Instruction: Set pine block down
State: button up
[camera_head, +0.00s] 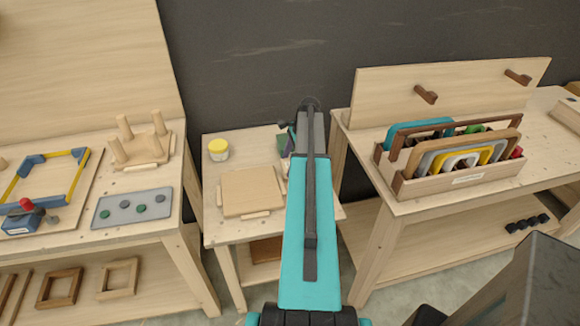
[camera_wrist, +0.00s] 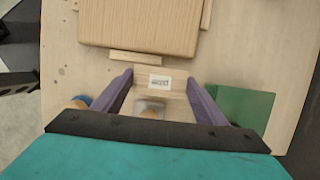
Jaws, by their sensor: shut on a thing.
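In the wrist view my gripper (camera_wrist: 161,88) has its two purple fingers on either side of a pale wooden block, the pine block (camera_wrist: 172,100), which carries a small white label. The fingers are closed on its sides. Just beyond the block lies a square wooden board (camera_wrist: 140,25) with thin wooden strips (camera_wrist: 137,57) along its edges. The same board (camera_head: 250,192) lies on the small middle table (camera_head: 222,235) in the head view. I cannot tell whether the block touches the tabletop.
A green panel (camera_wrist: 240,108) lies right of the gripper. A yellow-lidded jar (camera_head: 218,150) stands at the table's back left. The left bench holds an upturned stool form (camera_head: 140,148) and a grey tray (camera_head: 132,208). The right bench carries a wooden caddy (camera_head: 460,180) of coloured frames.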

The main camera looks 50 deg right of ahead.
jog(key=shift+f+p, duration=0.55)
jog(key=shift+f, duration=0.9)
jog(key=shift+f, duration=0.15)
jog(key=o, duration=1.1)
jog(key=shift+c, duration=0.2)
jog(key=shift+r, duration=0.25)
jog(key=b+v, duration=0.3)
jog(key=v, duration=0.8)
jog(key=shift+r+b, duration=0.3)
jog(key=shift+r, duration=0.1)
jog(key=shift+s+d, duration=0.1)
